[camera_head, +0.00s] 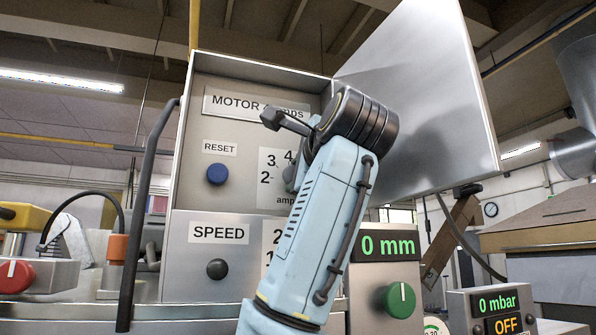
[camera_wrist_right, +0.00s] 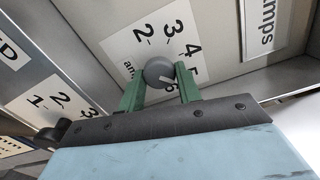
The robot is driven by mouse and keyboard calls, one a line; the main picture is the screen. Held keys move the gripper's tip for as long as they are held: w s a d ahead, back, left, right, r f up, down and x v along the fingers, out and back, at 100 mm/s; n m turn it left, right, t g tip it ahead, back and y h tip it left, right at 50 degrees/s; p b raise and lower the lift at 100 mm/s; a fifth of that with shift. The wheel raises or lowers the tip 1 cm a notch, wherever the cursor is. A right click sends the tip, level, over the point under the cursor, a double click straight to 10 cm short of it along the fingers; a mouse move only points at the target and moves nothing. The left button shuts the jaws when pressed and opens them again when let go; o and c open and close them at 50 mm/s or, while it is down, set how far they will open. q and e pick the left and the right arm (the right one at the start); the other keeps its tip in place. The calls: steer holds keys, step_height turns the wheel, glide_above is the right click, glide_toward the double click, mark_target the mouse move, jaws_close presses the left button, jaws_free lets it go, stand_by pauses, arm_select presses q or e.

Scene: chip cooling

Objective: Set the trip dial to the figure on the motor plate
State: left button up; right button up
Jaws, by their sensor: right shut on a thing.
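The grey trip dial (camera_wrist_right: 159,72) is on a scale plate (camera_wrist_right: 125,60) marked 2 to 6 amps. Its white pointer line slants towards the 6, partly beside a finger. My right gripper (camera_wrist_right: 160,77) is shut on the dial, one green finger on each side. In the head view my arm covers the jaws and most of the scale plate (camera_head: 268,184). My left gripper is out of view.
The cabinet's metal door (camera_head: 420,100) stands open at the right. A blue RESET button (camera_head: 218,174) is left of the dial. A SPEED knob (camera_head: 218,268) sits below. A green knob (camera_head: 399,300) under a "0 mm" display is at lower right.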

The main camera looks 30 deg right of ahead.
steer(key=m+p, duration=0.1)
steer(key=m, duration=0.3)
steer(key=shift+m+p, duration=0.3)
steer(key=shift+f+m+p, duration=0.15)
steer(key=shift+m+p, duration=0.2)
steer(key=shift+m, duration=1.65)
steer(key=o, duration=1)
steer(key=shift+s+a, duration=0.1)
steer(key=b+v, duration=0.4)
steer(key=v, duration=0.9)
